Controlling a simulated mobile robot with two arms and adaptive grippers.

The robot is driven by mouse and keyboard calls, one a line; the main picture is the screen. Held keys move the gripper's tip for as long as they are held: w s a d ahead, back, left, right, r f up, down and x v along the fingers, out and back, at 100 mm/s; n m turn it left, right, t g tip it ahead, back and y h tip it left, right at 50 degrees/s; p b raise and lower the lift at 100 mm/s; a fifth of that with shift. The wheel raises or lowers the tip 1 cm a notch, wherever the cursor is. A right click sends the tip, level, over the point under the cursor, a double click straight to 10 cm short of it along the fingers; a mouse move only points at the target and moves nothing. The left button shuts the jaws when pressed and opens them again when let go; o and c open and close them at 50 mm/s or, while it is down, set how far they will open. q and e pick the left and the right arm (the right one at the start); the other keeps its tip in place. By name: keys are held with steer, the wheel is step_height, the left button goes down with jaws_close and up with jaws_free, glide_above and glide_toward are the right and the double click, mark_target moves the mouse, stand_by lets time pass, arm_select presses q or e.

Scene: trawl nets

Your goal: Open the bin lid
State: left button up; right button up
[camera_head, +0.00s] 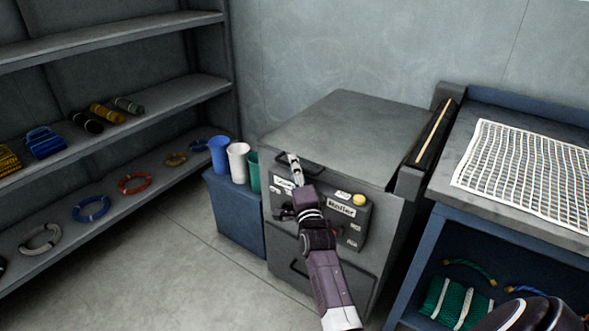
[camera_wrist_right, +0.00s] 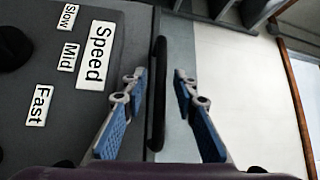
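The grey metal bin (camera_head: 388,240) stands against the wall, with its flat lid (camera_head: 350,125) shut on top. A dark bar handle (camera_head: 318,169) runs along the lid's front edge. My right gripper (camera_head: 294,163) reaches over the front panel to this handle. In the right wrist view the right gripper (camera_wrist_right: 160,80) is open, its two blue-padded fingers on either side of the dark handle (camera_wrist_right: 158,95). Gaps show between the handle and both fingers. The left gripper is in neither view.
A control panel (camera_head: 358,222) with labels and a yellow button is on the bin's front. Cups stand on a blue box (camera_head: 235,215) to the left. Shelves (camera_head: 150,110) hold ropes at far left. A workbench (camera_head: 450,200) with netting (camera_head: 535,170) stands close on the right.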

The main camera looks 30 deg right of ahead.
steer(key=shift+w+d, duration=0.1)
steer(key=shift+w, duration=0.1)
jaws_close()
stand_by(0.3)
steer(key=shift+r, duration=0.15)
